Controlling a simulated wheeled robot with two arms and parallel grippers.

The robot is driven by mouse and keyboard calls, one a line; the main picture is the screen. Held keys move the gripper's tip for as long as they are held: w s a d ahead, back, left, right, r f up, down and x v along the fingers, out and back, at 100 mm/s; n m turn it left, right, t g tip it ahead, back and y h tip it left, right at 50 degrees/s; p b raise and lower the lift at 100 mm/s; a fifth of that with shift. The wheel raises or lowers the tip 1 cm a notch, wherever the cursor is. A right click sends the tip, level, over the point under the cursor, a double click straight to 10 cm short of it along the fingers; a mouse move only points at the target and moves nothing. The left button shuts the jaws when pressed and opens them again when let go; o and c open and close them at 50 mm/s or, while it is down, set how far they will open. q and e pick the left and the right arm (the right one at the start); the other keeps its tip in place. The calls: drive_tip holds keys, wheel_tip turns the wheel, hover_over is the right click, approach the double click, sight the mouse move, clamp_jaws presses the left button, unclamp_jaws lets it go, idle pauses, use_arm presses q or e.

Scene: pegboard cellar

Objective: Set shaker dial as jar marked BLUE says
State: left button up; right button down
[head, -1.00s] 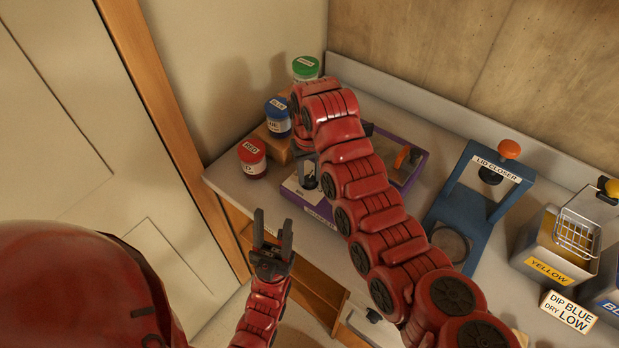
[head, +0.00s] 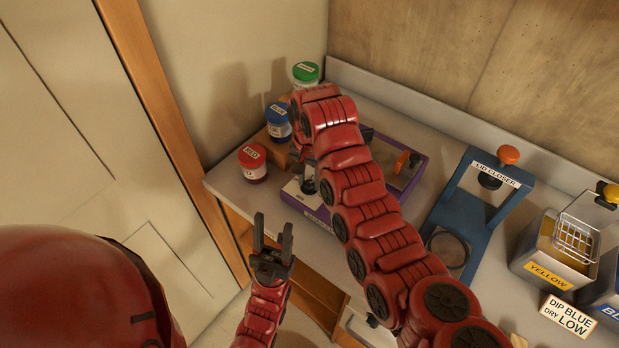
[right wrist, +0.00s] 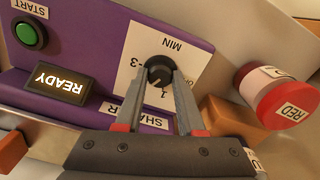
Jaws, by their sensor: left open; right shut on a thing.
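The purple shaker (head: 318,216) stands on the bench, partly hidden behind my right arm. In the right wrist view its front shows upside down, with a white MIN scale (right wrist: 132,50) and a black dial knob (right wrist: 159,72). My right gripper (right wrist: 160,82) is shut on the knob, one finger on each side. A 3 and a 1 show on the scale; I cannot tell the exact setting. The blue-lidded jar marked BLUE (head: 278,122) stands on a wooden step at the back left; its small print is unreadable. My left gripper (head: 272,238) is open and empty before the bench.
The red-lidded jar (head: 253,164) and green-lidded jar (head: 305,75) stand near the BLUE jar. The shaker has a lit READY display (right wrist: 61,88) and a green START button (right wrist: 30,35). A blue lid closer (head: 470,208), a yellow-labelled tank (head: 548,272) and a sign (head: 568,315) stand right.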

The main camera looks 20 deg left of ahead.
sight(310, 183)
idle(0.5)
drive_tip(key=c, duration=0.5)
unclamp_jaws()
drive_tip(key=shift+w+r, duration=0.1)
drive_tip(key=shift+r, duration=0.2)
wheel_tip(310, 183, up, 17)
drive_tip(key=shift+f+b, duration=0.1)
drive_tip(key=shift+b, duration=0.5)
